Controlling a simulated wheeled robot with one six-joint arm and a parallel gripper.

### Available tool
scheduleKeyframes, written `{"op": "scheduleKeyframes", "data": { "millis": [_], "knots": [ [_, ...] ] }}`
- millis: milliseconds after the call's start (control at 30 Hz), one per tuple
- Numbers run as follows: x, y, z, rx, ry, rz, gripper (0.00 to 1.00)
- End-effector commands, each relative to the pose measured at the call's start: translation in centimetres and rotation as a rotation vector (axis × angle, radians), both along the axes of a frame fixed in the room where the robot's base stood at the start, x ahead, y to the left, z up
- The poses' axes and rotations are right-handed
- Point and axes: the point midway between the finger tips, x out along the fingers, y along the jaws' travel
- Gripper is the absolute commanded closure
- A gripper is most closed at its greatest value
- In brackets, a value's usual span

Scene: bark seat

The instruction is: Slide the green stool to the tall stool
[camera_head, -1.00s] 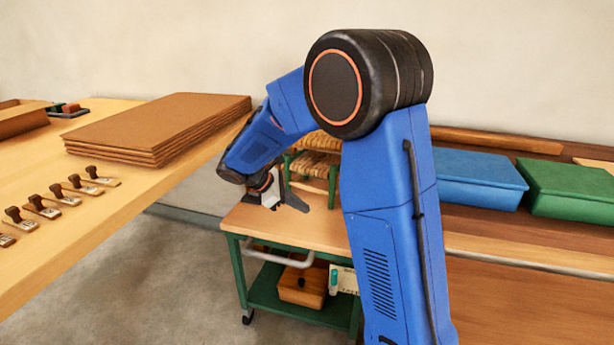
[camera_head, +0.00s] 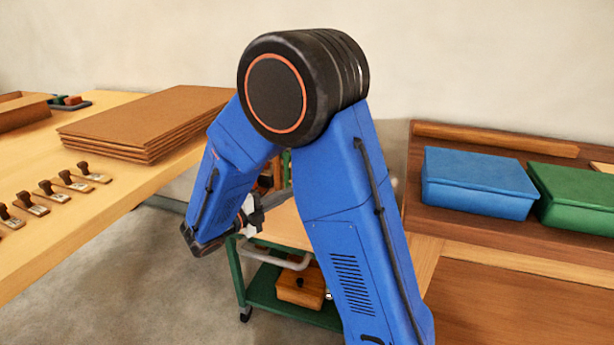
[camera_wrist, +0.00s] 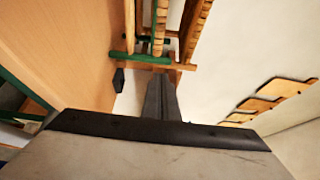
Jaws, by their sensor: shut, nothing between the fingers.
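The green stool is mostly hidden behind my arm in the head view; a bit of its green frame (camera_head: 286,166) shows above the cart. In the wrist view a green rail (camera_wrist: 140,57) and woven strips (camera_wrist: 160,25) show ahead of my fingers. A brown wooden frame with a woven edge (camera_wrist: 196,28) stands right beside it, perhaps the tall stool; the two overlap in this view. My gripper (camera_wrist: 161,88) is shut and empty, its fingers pointing toward the rails. I cannot tell if they touch. In the head view my gripper (camera_head: 272,199) is over the cart's left side.
The stools are at the wooden-topped green cart (camera_head: 290,228), which holds a wooden box (camera_head: 300,287) below. A workbench with stacked boards (camera_head: 150,125) and several stamps (camera_head: 78,182) is at left. Blue (camera_head: 478,182) and green (camera_head: 580,198) boxes sit on a shelf at right.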

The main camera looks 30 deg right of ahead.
Motion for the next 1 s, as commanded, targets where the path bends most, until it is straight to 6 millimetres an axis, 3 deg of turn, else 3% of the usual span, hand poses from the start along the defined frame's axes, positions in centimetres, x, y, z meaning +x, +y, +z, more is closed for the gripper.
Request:
{"op": "scheduleKeyframes", "data": {
  "millis": [267, 833, 1000],
  "knots": [
    [0.4, -1.7, 0.1, -0.015, 0.019, 0.002, 1.0],
    [2.9, -9.8, 0.1, -0.012, 0.016, 0.002, 1.0],
    [5.0, -10.7, 0.0, -0.012, 0.016, 0.004, 1.0]
  ]
}}
